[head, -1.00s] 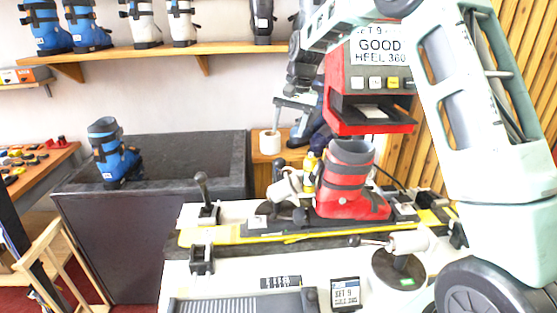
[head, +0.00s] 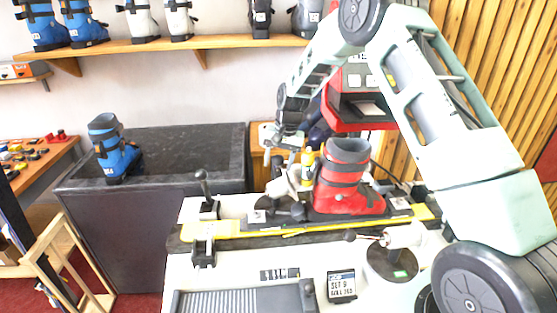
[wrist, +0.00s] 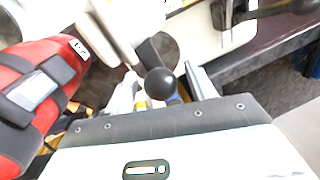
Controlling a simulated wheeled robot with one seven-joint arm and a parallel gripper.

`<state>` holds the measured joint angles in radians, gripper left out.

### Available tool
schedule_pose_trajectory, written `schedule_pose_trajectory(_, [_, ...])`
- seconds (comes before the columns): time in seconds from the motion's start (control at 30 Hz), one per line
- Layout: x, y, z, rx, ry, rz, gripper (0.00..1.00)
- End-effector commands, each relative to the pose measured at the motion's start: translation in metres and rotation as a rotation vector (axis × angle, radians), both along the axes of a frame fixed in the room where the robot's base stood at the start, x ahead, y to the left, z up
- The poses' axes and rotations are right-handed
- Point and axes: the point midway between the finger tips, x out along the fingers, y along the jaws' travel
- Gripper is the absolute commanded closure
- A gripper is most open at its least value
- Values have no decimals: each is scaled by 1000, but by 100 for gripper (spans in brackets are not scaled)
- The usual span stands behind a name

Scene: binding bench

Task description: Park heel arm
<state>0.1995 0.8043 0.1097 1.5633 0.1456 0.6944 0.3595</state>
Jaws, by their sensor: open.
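A red boot (head: 345,185) stands upright on the bench machine (head: 222,247). Left of its heel is the heel arm (head: 284,188), a pale cylinder with dark fittings and a black ball knob. My gripper (head: 276,152) is above and behind the heel arm, pointing down. In the wrist view, a black ball knob (wrist: 160,83) shows between my open gripper's fingers (wrist: 163,92), and the red boot (wrist: 32,100) is at the left. I cannot tell whether the knob is at fingertip depth. Nothing is visibly held.
A black lever (head: 204,188) stands on the machine's left side. Another ball-ended handle (head: 370,238) is at its front right. A red press head (head: 345,112) hangs over the boot. A blue boot (head: 113,150) stands on a dark counter (head: 190,150) with clear space beside it.

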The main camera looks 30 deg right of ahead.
Motion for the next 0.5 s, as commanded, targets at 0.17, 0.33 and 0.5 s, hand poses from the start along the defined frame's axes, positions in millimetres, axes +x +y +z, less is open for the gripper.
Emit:
schedule_pose_trajectory(0.17, [0, 0, 0, 0, 0, 0, 73])
schedule_pose_trajectory(0.33, [0, 0, 0, 0, 0, 0, 100])
schedule_pose_trajectory(0.5, [1, 1, 0, 0, 0, -14, 100])
